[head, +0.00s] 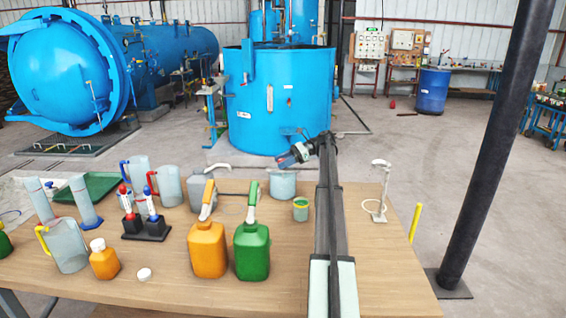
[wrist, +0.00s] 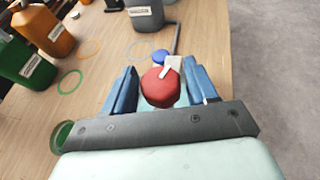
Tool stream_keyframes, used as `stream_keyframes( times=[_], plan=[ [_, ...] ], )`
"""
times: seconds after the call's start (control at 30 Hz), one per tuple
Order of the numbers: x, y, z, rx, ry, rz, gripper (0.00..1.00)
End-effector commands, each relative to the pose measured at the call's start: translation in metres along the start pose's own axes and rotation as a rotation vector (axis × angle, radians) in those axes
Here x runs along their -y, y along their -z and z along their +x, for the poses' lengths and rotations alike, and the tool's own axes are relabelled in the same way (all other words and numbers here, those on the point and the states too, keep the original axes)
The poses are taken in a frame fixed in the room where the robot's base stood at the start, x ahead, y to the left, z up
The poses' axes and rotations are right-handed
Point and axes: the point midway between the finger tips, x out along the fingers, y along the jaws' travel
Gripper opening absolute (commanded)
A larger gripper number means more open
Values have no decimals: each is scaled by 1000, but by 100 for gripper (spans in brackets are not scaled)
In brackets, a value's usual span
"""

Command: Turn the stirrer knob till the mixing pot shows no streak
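No streak can be made out at this size. A red knob (wrist: 160,90) with a white pointer shows in the wrist view, with a smaller blue round part (wrist: 160,56) behind it. My gripper (wrist: 161,82) is open, one blue finger on each side of the red knob, with gaps visible. In the head view my gripper (head: 290,159) is above the pot, too small to read its fingers.
Orange (head: 207,249) and green (head: 252,252) bottles stand left of my arm. A small green cup (head: 300,211) is close to the arm. A white stand (head: 380,190) is at right; the table's right front is clear.

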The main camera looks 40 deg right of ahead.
Motion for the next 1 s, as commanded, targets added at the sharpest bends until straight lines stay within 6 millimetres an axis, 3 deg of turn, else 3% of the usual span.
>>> stream_keyframes(
  times=[0.1,0.47,1.0],
  plan=[
    [0,0,0,0,0,1,68],
    [0,0,-4,0,1,1,68],
    [1,0,-69,0,0,1,68]
  ],
)
